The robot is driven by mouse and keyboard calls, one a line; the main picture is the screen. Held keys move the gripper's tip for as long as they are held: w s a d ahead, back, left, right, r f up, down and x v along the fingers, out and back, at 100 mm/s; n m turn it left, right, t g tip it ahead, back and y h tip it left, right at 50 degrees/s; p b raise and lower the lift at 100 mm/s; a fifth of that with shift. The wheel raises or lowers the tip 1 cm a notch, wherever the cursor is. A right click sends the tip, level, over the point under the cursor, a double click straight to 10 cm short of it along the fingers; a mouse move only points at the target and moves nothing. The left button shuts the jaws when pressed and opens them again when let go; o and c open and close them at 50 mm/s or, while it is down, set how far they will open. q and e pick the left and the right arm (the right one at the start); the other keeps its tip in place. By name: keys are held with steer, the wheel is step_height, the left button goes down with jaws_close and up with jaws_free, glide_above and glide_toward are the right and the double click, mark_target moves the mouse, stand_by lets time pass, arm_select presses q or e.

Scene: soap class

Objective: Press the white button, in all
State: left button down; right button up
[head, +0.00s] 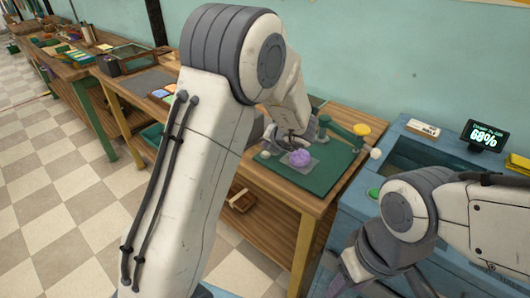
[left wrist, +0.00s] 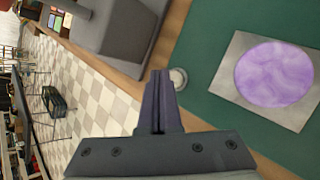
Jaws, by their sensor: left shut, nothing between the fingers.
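A small white round button (left wrist: 178,77) sits on the green mat beside the fingertips in the left wrist view. It looks the same as the white round thing (head: 265,154) at the mat's left edge in the head view. My left gripper (left wrist: 159,80) is shut and empty, its tips beside the button in the picture; I cannot tell if they touch. In the head view, my left gripper (head: 291,137) is over the mat, partly hidden by my arm. My right gripper (head: 342,284) is low at the bottom edge, its fingers unclear.
A purple soap (head: 299,158) lies on a grey plate (left wrist: 225,88) on the green mat (head: 325,182). A 68% display (head: 485,135) stands on the blue counter.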

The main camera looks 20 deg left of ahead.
mark_target(267, 156)
arm_select(q)
steer(key=shift+f, duration=0.1)
stand_by(0.4)
steer(key=shift+f+b, duration=0.3)
steer(key=shift+b, duration=0.1)
steer(key=shift+f+b, duration=0.45)
steer(key=shift+f, duration=0.1)
stand_by(0.5)
steer(key=shift+r, duration=0.1)
steer(key=shift+r+p, duration=0.8)
steer(key=shift+r, duration=0.05)
step_height(267, 156, up, 5)
steer(key=p, duration=0.4)
steer(key=shift+p, duration=0.3)
